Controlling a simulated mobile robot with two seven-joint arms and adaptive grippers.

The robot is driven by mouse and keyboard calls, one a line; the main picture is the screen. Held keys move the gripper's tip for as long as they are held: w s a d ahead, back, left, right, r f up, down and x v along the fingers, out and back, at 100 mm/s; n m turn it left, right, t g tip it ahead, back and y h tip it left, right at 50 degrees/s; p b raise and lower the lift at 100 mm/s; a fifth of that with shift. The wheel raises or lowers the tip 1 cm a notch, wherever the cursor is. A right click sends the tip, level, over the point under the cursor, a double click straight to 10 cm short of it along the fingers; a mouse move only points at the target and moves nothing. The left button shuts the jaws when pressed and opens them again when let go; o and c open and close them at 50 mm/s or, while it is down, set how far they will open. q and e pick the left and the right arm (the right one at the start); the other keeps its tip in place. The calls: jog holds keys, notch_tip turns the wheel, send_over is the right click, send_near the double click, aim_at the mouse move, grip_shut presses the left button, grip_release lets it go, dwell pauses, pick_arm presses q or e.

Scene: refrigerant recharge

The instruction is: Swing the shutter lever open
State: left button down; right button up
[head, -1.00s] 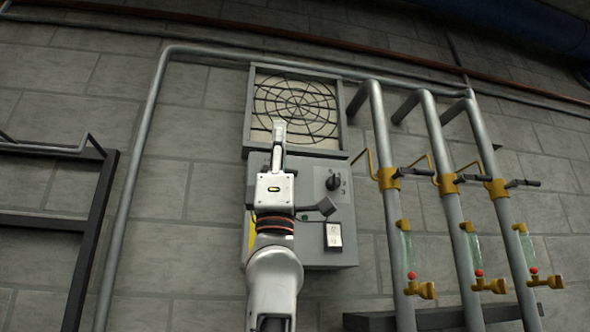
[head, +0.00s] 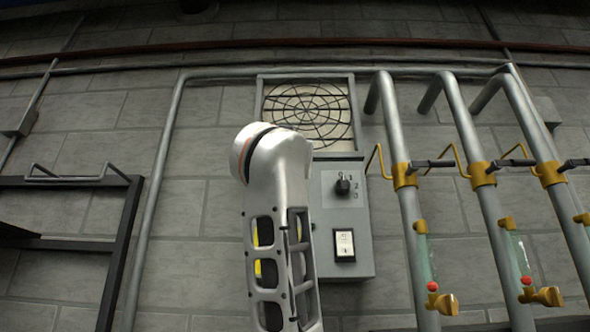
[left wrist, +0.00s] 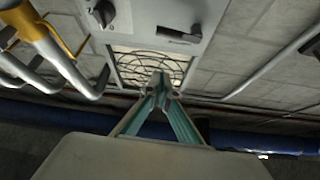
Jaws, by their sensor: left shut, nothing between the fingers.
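The grey control box (head: 350,250) is on the wall below a square grille (head: 325,88) with a web-like guard. In the left wrist view, a dark lever-like bar (left wrist: 178,35) lies along a slot near the box edge facing the grille; it seems to be the shutter lever. A black knob (left wrist: 103,12) is beside it. My left gripper (left wrist: 160,79) is shut and empty, its fingertips appearing over the grille and apart from the bar in the picture. In the head view my left arm covers the box's left side, hiding the bar and gripper. My right gripper is not in view.
Grey pipes (head: 413,215) with yellow fittings, dark handles and sight glasses stand right of the box. A white switch (head: 345,245) is low on the box. A dark frame rack (head: 125,225) is at left.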

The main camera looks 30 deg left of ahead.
pick_arm(q)
jog(key=p+x, duration=0.4)
jog(key=x, duration=0.6)
jog(key=f, duration=0.2)
jog(key=a+f, duration=0.1)
jog(key=f, duration=0.1)
jog(key=shift+w+f, duration=0.15)
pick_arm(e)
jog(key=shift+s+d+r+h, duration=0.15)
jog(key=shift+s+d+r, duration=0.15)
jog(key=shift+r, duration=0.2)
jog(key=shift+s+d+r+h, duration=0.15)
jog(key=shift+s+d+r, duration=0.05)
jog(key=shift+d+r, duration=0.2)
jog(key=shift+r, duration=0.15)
pick_arm(q)
jog(key=shift+f+m+h, duration=0.1)
jog(key=shift+m+h, duration=0.2)
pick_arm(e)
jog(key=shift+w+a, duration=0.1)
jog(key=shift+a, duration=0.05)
